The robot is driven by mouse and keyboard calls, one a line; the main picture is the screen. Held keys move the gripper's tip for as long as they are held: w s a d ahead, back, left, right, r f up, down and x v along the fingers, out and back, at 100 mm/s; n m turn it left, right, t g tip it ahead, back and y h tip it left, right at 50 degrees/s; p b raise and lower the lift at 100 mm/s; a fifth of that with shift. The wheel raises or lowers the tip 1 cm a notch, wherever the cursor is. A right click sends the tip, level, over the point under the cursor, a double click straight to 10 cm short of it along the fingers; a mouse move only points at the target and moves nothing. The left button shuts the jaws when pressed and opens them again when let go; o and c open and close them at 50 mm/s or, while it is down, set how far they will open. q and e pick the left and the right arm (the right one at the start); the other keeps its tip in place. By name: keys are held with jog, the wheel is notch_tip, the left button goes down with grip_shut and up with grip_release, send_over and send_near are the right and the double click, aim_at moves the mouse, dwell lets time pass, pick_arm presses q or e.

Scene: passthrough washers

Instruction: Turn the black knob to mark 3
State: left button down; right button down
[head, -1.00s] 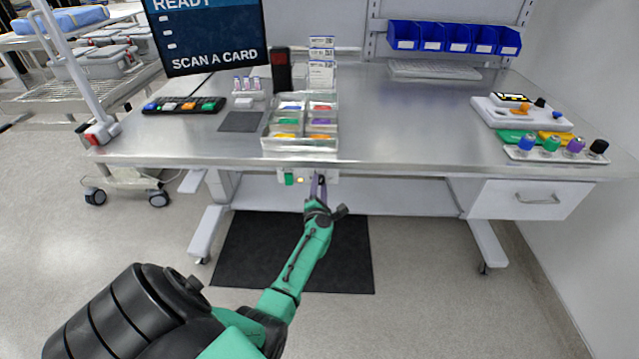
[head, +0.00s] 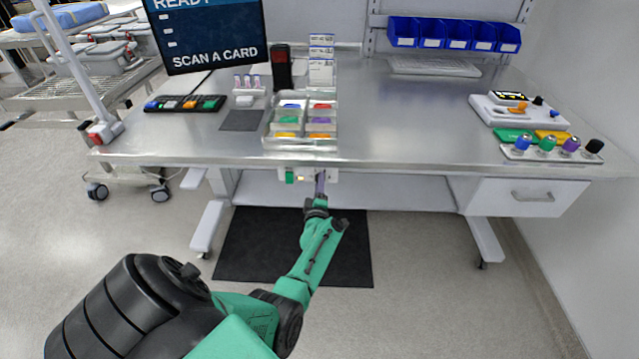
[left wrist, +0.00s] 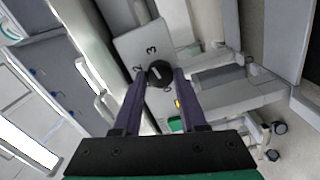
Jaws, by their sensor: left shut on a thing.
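The black knob (left wrist: 160,74) is on a pale panel (left wrist: 140,42) with the printed marks 2 and 3 beside it. A short white line shows on the knob's face; it points toward the upper left in the left wrist view, but I cannot tell exactly which mark it meets. My left gripper (left wrist: 162,78) is shut on the knob, with one dark purple finger on each side. In the head view my left gripper (head: 320,184) is at the panel under the table's front edge, and the knob is hidden there. My right gripper is not in view.
A green part (head: 290,176) sits on the panel left of my gripper. The steel table (head: 410,130) hangs above it, with a sorting tray (head: 302,146) near the edge. A drawer (head: 530,197) is at the right. A black mat (head: 250,245) lies on the floor below.

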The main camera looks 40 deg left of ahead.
pick_arm(q)
jog(key=shift+m, duration=1)
jog(key=shift+c, duration=2.2)
grip_release()
jog(key=shift+s, duration=0.1)
jog(key=p+v, duration=0.7)
jog(key=v, duration=0.7)
jog(key=shift+d, duration=0.2)
jog(key=shift+s+f, duration=0.1)
